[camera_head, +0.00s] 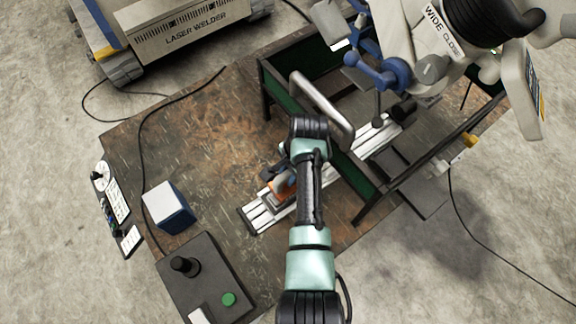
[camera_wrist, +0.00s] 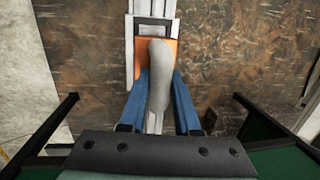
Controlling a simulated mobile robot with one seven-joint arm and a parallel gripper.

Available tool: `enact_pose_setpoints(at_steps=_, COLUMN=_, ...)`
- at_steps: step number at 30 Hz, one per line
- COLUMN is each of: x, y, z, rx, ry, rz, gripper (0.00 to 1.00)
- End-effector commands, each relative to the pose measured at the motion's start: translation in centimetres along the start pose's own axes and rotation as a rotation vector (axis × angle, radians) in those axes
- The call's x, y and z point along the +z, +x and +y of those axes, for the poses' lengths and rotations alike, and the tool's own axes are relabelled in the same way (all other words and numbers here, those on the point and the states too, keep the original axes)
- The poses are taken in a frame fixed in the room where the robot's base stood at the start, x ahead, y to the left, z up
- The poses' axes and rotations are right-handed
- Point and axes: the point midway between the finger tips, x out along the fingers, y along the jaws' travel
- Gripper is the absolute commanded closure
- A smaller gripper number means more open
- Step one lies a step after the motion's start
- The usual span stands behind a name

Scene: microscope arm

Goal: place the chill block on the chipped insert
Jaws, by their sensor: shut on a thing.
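The copper-orange piece (camera_head: 286,185), which I take for the chill block, shows beside my gripper (camera_head: 279,178), low over a pale slotted rail. In the wrist view the orange face (camera_wrist: 143,54) lies beyond the blue fingertips of my gripper (camera_wrist: 160,76). A long grey handle-like part (camera_wrist: 159,60) stands between the fingers, over the orange face, and they are shut on it. It seems to belong to the block. I cannot make out the chipped insert; it may be hidden under the block or my arm. I cannot tell whether the block touches what is below.
The slotted rail (camera_head: 255,216) runs diagonally across the worn bench (camera_head: 190,110). A green-sided frame (camera_head: 290,72) and the microscope (camera_head: 440,40) stand at the right. A blue-white box (camera_head: 168,207) and control box (camera_head: 208,275) stand left. A curved metal bar (camera_head: 322,103) passes near my wrist.

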Motion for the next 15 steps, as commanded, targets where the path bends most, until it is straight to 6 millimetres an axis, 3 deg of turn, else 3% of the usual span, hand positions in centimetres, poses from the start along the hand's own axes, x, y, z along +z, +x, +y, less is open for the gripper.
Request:
enact_pose_setpoints(at_steps=6, x=-0.4, y=1.2, z=-0.2, rx=-0.01, ry=-0.001, rz=0.006, gripper=1.0)
enact_pose_setpoints(at_steps=15, x=-0.4, y=1.3, z=-0.1, rx=-0.01, ry=-0.001, rz=0.006, gripper=1.0)
